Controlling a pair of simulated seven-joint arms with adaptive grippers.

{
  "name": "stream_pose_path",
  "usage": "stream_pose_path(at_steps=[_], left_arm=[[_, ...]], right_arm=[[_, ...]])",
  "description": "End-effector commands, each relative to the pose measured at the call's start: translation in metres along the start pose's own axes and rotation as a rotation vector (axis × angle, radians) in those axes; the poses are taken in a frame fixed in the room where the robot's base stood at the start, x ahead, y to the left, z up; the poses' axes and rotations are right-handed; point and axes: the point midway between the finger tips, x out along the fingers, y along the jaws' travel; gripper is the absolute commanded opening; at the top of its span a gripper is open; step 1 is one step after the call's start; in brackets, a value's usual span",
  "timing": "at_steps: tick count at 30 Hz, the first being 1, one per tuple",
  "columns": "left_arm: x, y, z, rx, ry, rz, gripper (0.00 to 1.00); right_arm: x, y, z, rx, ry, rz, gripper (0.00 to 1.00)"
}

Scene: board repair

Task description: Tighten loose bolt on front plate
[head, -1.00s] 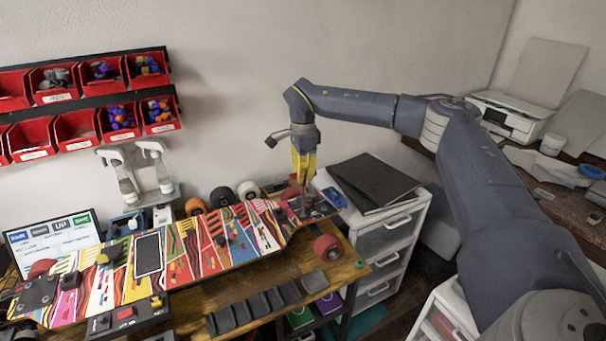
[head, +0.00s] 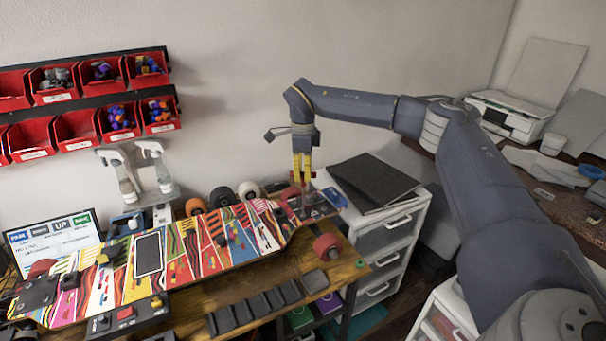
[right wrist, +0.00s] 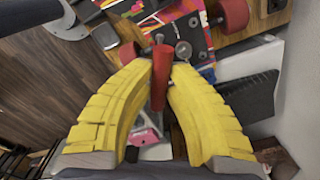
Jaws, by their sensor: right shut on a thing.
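The colourful long board (head: 215,245) lies on the wooden bench. A dark plate (right wrist: 195,32) with round bolt heads sits at its right end, between red wheels. My right gripper (head: 303,179) points down over that end, its yellow fingers shut on a red-handled tool (right wrist: 161,75). The tool's far end is close to the plate by a round bolt head (right wrist: 183,49). I cannot tell whether the tool touches a bolt or which bolt is loose. My left gripper is not in view.
A red wheel (head: 327,247) sticks out at the board's front right. A white drawer unit (head: 386,238) with dark folders stands right of the bench. Red bins (head: 76,130) hang on the wall. A black tray (head: 255,306) lies at the bench's front.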

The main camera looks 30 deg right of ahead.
Motion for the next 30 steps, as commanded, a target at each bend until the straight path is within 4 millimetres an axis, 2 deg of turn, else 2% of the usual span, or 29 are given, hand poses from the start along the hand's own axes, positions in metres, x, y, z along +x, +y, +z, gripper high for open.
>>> stream_pose_path(at_steps=[12, 25, 30], left_arm=[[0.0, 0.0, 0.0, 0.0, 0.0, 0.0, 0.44], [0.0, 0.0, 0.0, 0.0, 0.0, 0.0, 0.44], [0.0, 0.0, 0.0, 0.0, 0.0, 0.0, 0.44]], right_arm=[[0.0007, -0.0005, -0.0001, 0.31, 0.0, -0.001, 0.0], [0.0006, -0.0004, -0.0001, 0.351, 0.0, 0.0, 0.0], [0.001, -0.0004, -0.0001, 0.479, 0.0, 0.001, 0.0]])
